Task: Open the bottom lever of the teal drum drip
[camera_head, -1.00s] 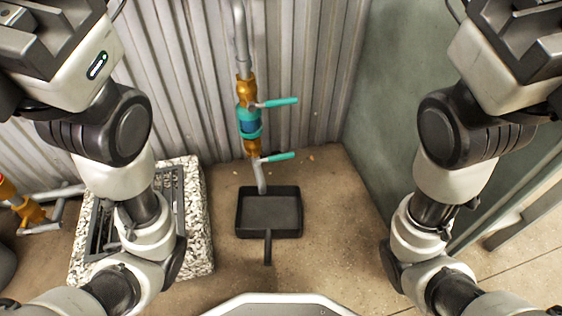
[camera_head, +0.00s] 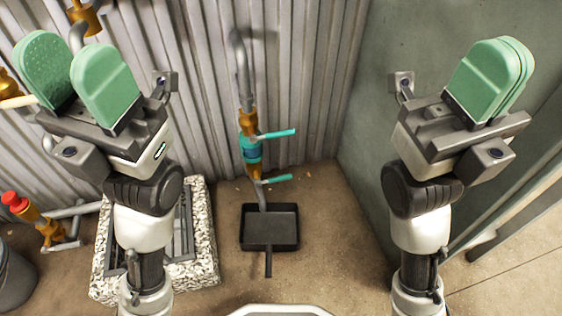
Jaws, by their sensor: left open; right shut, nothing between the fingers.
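The teal drum drip (camera_head: 251,150) is a teal body between brass fittings on a grey vertical pipe against the corrugated wall. Its upper teal lever (camera_head: 277,134) sticks out to the right. Its bottom teal lever (camera_head: 276,179) also points right, tilted slightly up. The pipe's lower end reaches down to a black pan on the floor. My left gripper (camera_head: 77,75) is open and empty, raised at the upper left, well apart from the drip. My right gripper (camera_head: 492,80) is shut and empty, raised at the upper right before the grey-green wall. Neither touches a lever.
The black pan (camera_head: 270,245) with a handle lies on the floor below the pipe. A grate in a pebbled frame (camera_head: 207,245) lies left of it. A brass valve with a red cap (camera_head: 12,198) stands far left, above a grey bucket (camera_head: 14,280). The space between my arms is clear.

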